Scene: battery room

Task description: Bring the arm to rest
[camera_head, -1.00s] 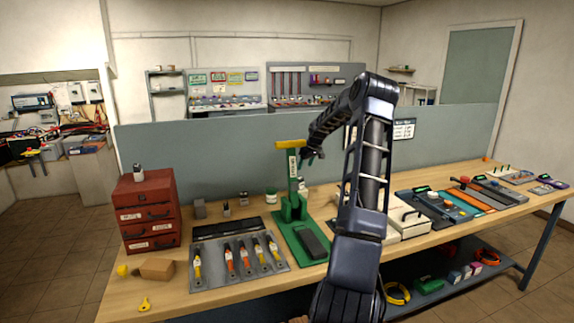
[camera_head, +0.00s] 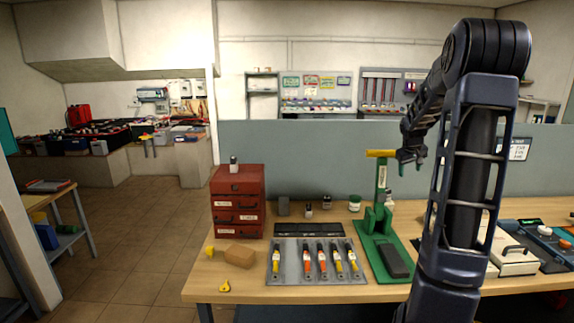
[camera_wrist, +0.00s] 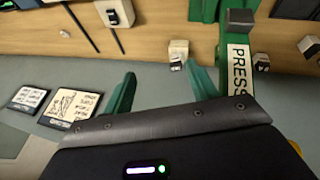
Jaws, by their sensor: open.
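My arm rises at the right of the head view, bent at the elbow, with its forearm reaching down and to the left. My gripper (camera_head: 411,167) hangs above the workbench, just right of the yellow top of the green press (camera_head: 381,190). In the wrist view my gripper (camera_wrist: 162,88) shows two green fingers spread apart with nothing between them. The press column, lettered PRESS, stands close beside the right finger in the wrist view (camera_wrist: 238,70). I cannot tell the exact gap.
A red drawer cabinet (camera_head: 238,204) stands on the workbench (camera_head: 205,287). A grey tray (camera_head: 290,272) holds several tools. A grey partition (camera_head: 300,165) runs behind the bench. A side table (camera_head: 60,215) stands at far left. Open floor (camera_head: 130,240) lies between them.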

